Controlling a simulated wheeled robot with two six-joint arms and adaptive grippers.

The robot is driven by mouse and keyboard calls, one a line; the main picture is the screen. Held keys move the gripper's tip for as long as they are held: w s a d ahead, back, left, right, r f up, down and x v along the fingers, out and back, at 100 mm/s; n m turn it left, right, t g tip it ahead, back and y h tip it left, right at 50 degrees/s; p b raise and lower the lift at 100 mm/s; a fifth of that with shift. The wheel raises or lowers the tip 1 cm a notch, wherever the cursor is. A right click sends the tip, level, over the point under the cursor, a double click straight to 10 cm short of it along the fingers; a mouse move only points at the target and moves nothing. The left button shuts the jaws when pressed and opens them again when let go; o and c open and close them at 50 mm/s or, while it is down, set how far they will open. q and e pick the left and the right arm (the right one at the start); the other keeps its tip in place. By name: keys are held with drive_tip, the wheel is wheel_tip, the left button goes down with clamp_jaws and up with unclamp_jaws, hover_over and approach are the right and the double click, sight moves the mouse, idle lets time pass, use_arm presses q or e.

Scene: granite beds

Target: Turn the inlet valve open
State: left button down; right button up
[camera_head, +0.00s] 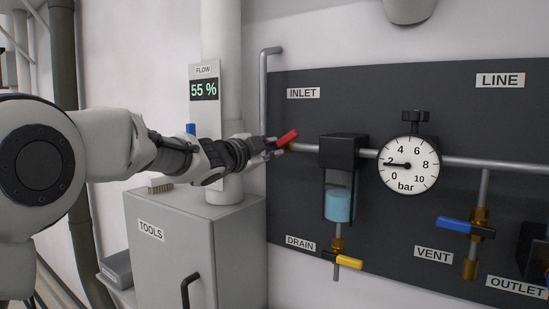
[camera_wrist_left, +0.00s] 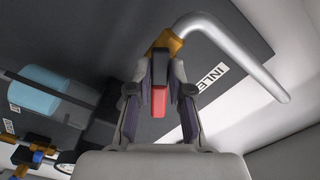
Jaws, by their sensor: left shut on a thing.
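The inlet valve has a red handle (camera_head: 288,137) on a brass body, below the INLET label (camera_head: 303,93) on the dark panel. In the head view the handle is tilted, its free end up and to the right. My left gripper (camera_head: 275,146) reaches in from the left and is shut on the handle. In the left wrist view the red handle (camera_wrist_left: 159,100) lies between both fingers of my left gripper (camera_wrist_left: 160,92), with the brass valve body (camera_wrist_left: 166,41) just beyond. The fingers hide part of the handle. My right gripper is not in view.
The flow display (camera_head: 204,90) reads 55 %. The pressure gauge (camera_head: 408,165) points near 2 bar. A filter with a blue bowl (camera_head: 338,204) hangs right of the valve, above the yellow drain handle (camera_head: 349,262). The blue vent handle (camera_head: 466,228) is farther right. A grey tools cabinet (camera_head: 165,255) stands below my left arm.

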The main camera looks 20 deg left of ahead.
use_arm(q)
drive_tip(key=m, duration=0.2)
drive_tip(key=m+b, duration=0.1)
drive_tip(key=m, duration=0.1)
drive_tip(key=m+b, duration=0.1)
drive_tip(key=m, duration=0.1)
drive_tip(key=shift+f, duration=0.35)
drive_tip(key=c, duration=1.2)
unclamp_jaws()
drive_tip(key=shift+r+p, duration=0.3)
drive_tip(key=shift+r, duration=0.05)
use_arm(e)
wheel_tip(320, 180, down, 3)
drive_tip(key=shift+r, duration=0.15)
